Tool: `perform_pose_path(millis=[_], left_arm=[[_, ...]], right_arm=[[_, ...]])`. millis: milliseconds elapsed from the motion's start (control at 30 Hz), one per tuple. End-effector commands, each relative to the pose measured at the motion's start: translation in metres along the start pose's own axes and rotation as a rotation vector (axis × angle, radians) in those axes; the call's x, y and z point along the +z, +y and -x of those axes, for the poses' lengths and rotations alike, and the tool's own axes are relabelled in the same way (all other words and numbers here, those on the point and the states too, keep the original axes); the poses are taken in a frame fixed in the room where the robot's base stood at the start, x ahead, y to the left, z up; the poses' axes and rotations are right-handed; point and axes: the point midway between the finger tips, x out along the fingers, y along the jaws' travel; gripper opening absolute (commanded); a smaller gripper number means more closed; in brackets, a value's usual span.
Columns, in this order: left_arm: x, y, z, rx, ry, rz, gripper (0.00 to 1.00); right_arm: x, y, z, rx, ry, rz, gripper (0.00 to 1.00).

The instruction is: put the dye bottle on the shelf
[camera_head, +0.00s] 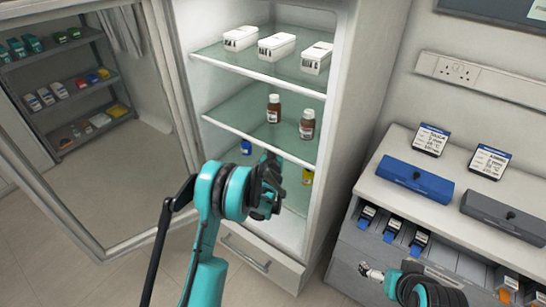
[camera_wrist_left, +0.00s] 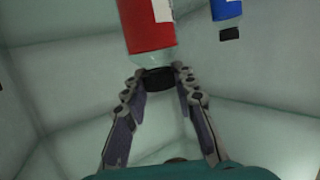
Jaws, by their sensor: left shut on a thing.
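A red bottle (camera_wrist_left: 150,32) with a clear shoulder, a black cap and a white label edge shows in the left wrist view. My left gripper (camera_wrist_left: 158,78) is shut on its black cap. In the head view my left gripper (camera_head: 270,185) is inside the open cabinet, at the level of the lower shelf (camera_head: 296,195), and hides the red bottle. A blue bottle (camera_wrist_left: 226,8) with a black cap stands apart from it; it also shows in the head view (camera_head: 246,147). A yellow bottle (camera_head: 307,177) is right of the gripper. My right gripper (camera_head: 372,272) is low right, its jaws unclear.
Two brown bottles (camera_head: 273,108) (camera_head: 307,123) stand on the middle shelf. Several white boxes (camera_head: 276,46) fill the top shelf. The open door (camera_head: 95,140) is at left. A drawer bench (camera_head: 440,200) with blue and grey boxes is at right.

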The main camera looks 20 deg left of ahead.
Motion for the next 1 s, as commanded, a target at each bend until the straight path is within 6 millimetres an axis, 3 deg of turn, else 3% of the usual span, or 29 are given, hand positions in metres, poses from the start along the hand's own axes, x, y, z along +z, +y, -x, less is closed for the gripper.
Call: perform_pose_path(millis=[167, 300, 400, 733, 767, 800, 833, 1000], left_arm=[[-0.004, 0.000, -0.013, 0.000, 0.000, 0.000, 0.00], [0.022, 0.000, -0.019, 0.001, 0.000, 0.000, 0.00], [0.031, 0.000, -0.022, 0.001, 0.000, 0.000, 0.00], [0.031, 0.000, -0.022, 0.001, 0.000, 0.000, 0.00], [0.031, 0.000, -0.022, 0.000, 0.000, 0.000, 0.32], [0.031, 0.000, -0.022, 0.001, 0.000, 0.000, 0.42], [0.031, 0.000, -0.022, 0.001, 0.000, 0.000, 0.47], [0.031, 0.000, -0.022, 0.000, 0.000, 0.000, 0.47]], right_arm=[[0.002, 0.000, -0.003, 0.000, 0.000, 0.000, 1.00], [0.012, 0.000, -0.017, 0.000, 0.000, 0.000, 1.00], [0.015, 0.000, -0.021, 0.000, 0.000, 0.000, 1.00], [0.013, 0.000, -0.018, 0.000, 0.000, 0.000, 1.00], [0.013, 0.000, -0.018, 0.000, 0.000, 0.000, 1.00], [0.013, 0.000, -0.018, 0.000, 0.000, 0.000, 1.00], [0.013, 0.000, -0.018, 0.000, 0.000, 0.000, 1.00], [0.013, 0.000, -0.019, 0.000, 0.000, 0.000, 1.00]])
